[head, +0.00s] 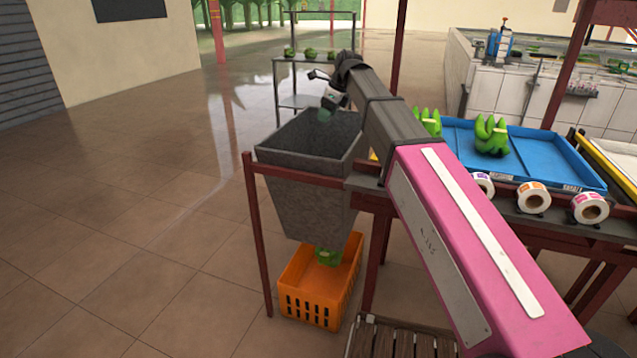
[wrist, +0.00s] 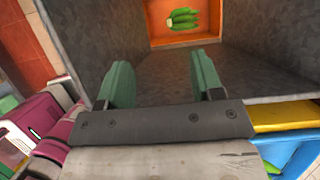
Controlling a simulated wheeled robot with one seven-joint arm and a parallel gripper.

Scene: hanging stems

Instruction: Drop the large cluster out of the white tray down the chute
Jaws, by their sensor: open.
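The grey chute (head: 300,200) stands at the left end of the stand, above an orange crate (head: 312,304). My gripper (head: 326,110) is over the chute's open top, pointing down. In the wrist view, its green fingers (wrist: 162,82) are apart with nothing between them. Through the chute's lower opening (wrist: 250,72), a green banana cluster (wrist: 182,18) shows in the orange crate (wrist: 212,27); green also shows there in the head view (head: 328,256). A pale tray (head: 622,152) with a yellow edge is cut off at the right; I see no cluster in its visible part.
A blue tray (head: 556,166) holds green clusters (head: 490,136), one partly behind my arm. Label rolls (head: 534,197) line the stand's front edge. A dark rack (head: 298,102) with green fruit stands behind the chute. The floor at left is clear.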

